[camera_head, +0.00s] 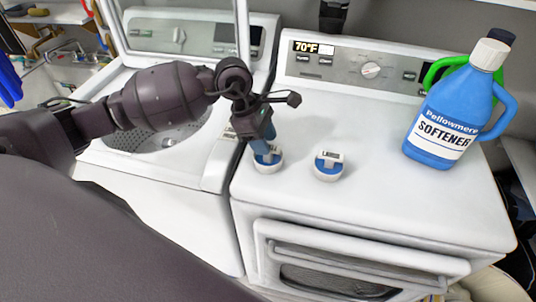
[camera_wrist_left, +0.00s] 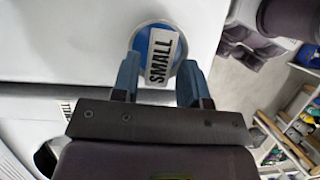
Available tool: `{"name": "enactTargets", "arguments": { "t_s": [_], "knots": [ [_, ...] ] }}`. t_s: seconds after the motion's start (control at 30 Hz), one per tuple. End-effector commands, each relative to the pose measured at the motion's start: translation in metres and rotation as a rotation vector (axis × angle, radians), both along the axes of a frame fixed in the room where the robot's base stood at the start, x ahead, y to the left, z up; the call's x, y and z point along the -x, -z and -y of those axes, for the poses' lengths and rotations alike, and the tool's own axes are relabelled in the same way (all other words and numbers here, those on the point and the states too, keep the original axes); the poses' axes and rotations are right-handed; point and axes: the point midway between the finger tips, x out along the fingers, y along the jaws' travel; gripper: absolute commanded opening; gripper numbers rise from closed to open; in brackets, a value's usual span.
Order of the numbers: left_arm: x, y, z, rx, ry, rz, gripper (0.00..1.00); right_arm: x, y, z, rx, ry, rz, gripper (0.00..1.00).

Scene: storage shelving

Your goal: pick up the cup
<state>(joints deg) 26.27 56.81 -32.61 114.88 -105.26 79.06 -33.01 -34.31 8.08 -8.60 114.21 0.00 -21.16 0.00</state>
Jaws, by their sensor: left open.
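A small round blue-and-white cup (camera_head: 268,164) stands on the white machine top near its left edge. The left wrist view shows the same cup (camera_wrist_left: 145,42) with a "SMALL" label across its blue face. My left gripper (camera_head: 265,147) is just above this cup and partly hides it. In the left wrist view my left gripper (camera_wrist_left: 160,62) is open, with one blue finger on each side of the label. I cannot tell whether the fingers touch the cup. A second similar cup (camera_head: 328,166) stands apart to the right. My right gripper is not in view.
A blue softener bottle (camera_head: 438,125) stands at the right of the machine top (camera_head: 350,205), with a green-handled container (camera_head: 440,70) behind it. A washer with raised lid (camera_head: 180,35) is at the left. The control panel (camera_head: 360,66) runs along the back.

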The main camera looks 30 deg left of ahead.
Motion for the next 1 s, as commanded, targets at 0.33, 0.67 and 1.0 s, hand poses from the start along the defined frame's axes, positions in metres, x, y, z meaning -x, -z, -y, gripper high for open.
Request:
{"name": "enactTargets", "arguments": {
  "t_s": [0.33, 0.67, 1.0],
  "knots": [
    [-0.001, 0.024, 0.010, 0.000, -0.001, 0.000, 0.40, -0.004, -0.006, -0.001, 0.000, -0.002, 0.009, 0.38],
    [-0.002, 0.023, 0.010, -0.001, -0.001, -0.001, 0.13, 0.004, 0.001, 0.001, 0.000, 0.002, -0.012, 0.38],
    [-0.002, 0.021, 0.009, 0.000, 0.000, 0.001, 0.03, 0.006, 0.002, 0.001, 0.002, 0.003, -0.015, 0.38]
  ]
}}
